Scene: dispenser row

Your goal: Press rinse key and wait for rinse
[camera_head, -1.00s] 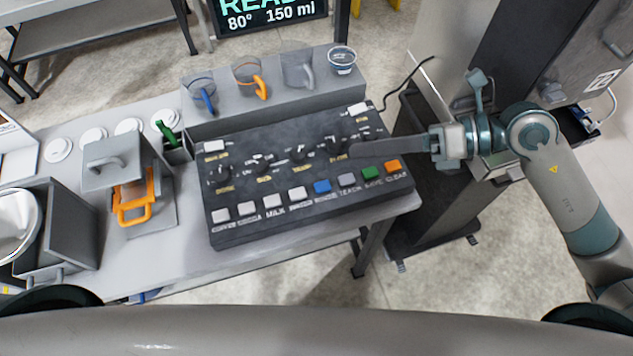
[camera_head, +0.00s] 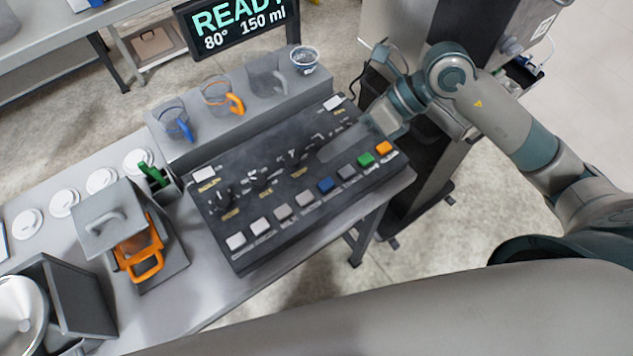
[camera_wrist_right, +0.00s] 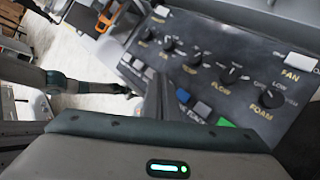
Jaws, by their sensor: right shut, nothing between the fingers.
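The rinse key (camera_head: 326,184) is the blue key in the front row of the dark control panel (camera_head: 225,243). It also shows in the right wrist view (camera_wrist_right: 183,95), just right of my finger. My right gripper (camera_head: 320,155) is shut and empty. In the head view its tip lies over the panel, behind the blue key, near the knobs. The gap between tip and panel is hard to judge; no contact with the key shows. The display (camera_head: 238,22) reads READY, 80°, 150 ml. My left gripper is in neither view.
Other keys sit beside the blue one, including a green key (camera_head: 365,159) and an orange key (camera_head: 383,147). Knobs (camera_head: 260,176) stand behind the keys. Cups, one with an orange handle (camera_head: 222,97), stand on the raised shelf (camera_head: 190,150) behind the panel.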

